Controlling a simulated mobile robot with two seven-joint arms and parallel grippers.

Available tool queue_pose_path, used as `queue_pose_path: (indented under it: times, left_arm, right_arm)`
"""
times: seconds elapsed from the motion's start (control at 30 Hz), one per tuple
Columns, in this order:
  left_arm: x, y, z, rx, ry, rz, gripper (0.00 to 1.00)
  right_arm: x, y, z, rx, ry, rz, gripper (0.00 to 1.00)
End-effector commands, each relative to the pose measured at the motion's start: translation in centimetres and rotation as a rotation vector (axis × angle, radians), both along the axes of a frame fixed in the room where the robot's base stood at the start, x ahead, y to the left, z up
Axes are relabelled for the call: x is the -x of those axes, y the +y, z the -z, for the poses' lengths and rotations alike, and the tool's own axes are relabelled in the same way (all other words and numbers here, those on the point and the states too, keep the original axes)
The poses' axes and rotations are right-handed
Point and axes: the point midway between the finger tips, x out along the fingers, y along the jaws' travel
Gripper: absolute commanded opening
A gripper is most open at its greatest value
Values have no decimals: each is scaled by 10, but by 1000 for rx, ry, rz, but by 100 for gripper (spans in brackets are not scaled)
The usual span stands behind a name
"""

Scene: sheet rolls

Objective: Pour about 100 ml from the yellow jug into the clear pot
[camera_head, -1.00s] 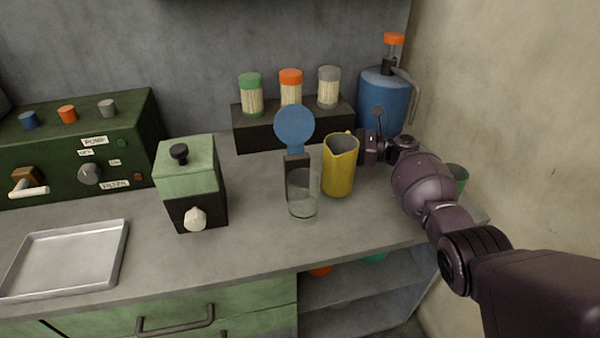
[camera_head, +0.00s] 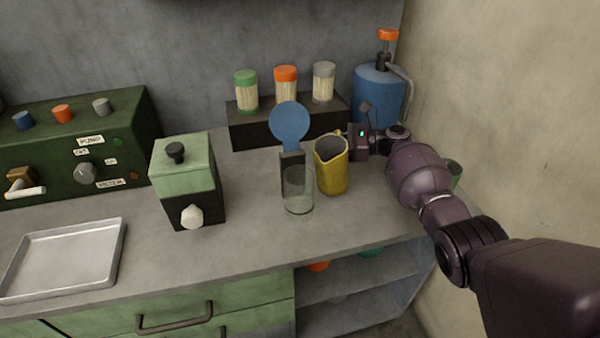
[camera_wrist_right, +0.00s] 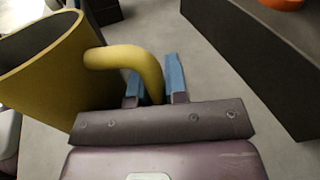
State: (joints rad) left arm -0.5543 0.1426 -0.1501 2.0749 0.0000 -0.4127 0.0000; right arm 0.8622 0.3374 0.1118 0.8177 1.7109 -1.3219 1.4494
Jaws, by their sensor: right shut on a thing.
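The yellow jug (camera_head: 332,172) is right beside the clear pot (camera_head: 298,192), tilted a little toward it in the head view. The clear pot stands upright on the counter; I cannot make out any liquid in it. My right gripper (camera_head: 347,143) is at the jug's far right side. In the right wrist view my right gripper (camera_wrist_right: 152,88) has its blue fingers on both sides of the handle of the yellow jug (camera_wrist_right: 48,72), shut on it. The jug's inside looks dark, and its liquid level is hidden. My left gripper is not in view.
A blue round-topped stand (camera_head: 290,125) rises right behind the pot. A dark shelf (camera_head: 245,132) with several capped jars is behind. A blue pump canister (camera_head: 378,95) stands back right, near the wall. A green box (camera_head: 187,180) and metal tray (camera_head: 65,260) are left.

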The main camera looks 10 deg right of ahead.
Motion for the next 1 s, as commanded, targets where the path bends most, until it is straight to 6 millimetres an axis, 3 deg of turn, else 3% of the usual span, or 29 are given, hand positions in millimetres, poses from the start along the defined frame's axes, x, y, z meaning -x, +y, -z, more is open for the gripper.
queue_pose_path:
  times: [0.03,0.1,0.17,0.3,0.5,0.73,1.0]
  left_arm:
    - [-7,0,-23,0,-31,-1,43]
    - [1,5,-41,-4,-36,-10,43]
    - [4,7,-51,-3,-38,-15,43]
    - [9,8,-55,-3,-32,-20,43]
    - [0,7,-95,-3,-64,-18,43]
    - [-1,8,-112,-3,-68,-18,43]
    - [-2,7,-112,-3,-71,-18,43]
  right_arm:
    - [0,2,-36,30,-40,0,0]
    - [2,4,-89,69,-85,-1,0]
    - [4,7,-115,99,-105,1,0]
    - [5,11,-126,161,-97,-1,0]
    - [13,21,-157,291,-185,-1,0]
    - [20,35,-165,418,-255,-4,0]
    - [25,41,-163,571,-348,-4,0]
